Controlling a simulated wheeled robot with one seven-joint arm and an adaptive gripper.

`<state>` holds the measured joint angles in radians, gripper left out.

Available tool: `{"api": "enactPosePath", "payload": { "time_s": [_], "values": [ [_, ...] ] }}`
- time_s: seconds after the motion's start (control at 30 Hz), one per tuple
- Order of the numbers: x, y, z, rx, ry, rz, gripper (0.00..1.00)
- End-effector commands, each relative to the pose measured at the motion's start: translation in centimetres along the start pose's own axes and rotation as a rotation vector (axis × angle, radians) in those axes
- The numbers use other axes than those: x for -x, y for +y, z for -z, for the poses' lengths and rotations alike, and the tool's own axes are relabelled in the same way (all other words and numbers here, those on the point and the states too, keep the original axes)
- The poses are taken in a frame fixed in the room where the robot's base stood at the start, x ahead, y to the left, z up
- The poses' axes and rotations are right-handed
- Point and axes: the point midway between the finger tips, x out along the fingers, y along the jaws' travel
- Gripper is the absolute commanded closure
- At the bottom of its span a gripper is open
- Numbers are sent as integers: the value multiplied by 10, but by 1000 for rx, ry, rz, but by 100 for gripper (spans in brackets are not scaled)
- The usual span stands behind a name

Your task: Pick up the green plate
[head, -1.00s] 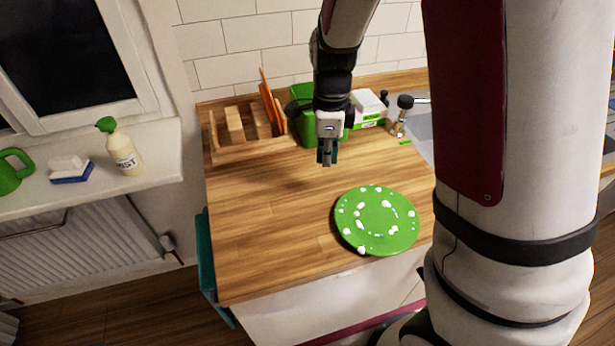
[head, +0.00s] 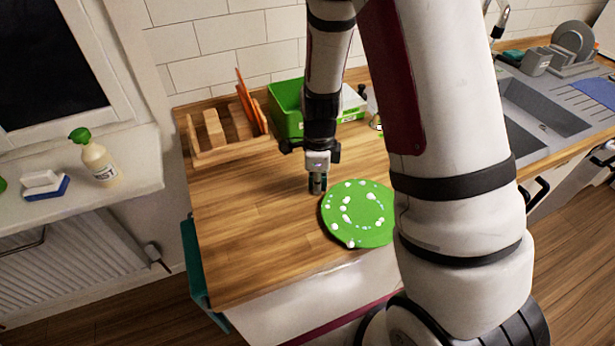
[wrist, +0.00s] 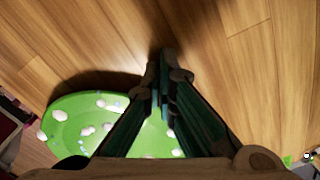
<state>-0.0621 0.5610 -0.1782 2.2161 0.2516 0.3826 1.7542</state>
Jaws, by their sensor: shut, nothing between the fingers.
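The green plate (head: 358,222) lies flat on the wooden worktop, near its front edge, with white and pale blue spots on its face. In the head view my arm hides part of its right side. My gripper (head: 317,186) points down at the plate's upper left rim, shut and empty. In the wrist view the closed fingers (wrist: 162,88) are just above the worktop beside the plate (wrist: 70,125), and they cover part of it. I cannot tell whether the fingertips touch the wood.
A wooden rack (head: 222,138) with orange boards and a green bin (head: 288,108) stand at the back of the worktop (head: 240,230). A sink (head: 540,110) is at right. A spray bottle (head: 97,162) and a sponge (head: 45,188) sit on the windowsill. The worktop left of the plate is clear.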

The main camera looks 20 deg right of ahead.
Motion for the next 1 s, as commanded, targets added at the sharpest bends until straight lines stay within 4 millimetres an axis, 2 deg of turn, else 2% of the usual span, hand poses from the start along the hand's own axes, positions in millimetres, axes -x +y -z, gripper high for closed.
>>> {"api": "enactPosePath", "payload": {
  "time_s": [0.17,0.57,0.67,0.83,1.0],
  "values": [
    [0,0,10,0,0,0,100],
    [0,0,13,0,0,0,100],
    [1,0,28,-4,0,-1,100],
    [1,0,64,-6,-1,-1,100],
    [0,0,79,1,-1,-1,100]
  ]
}}
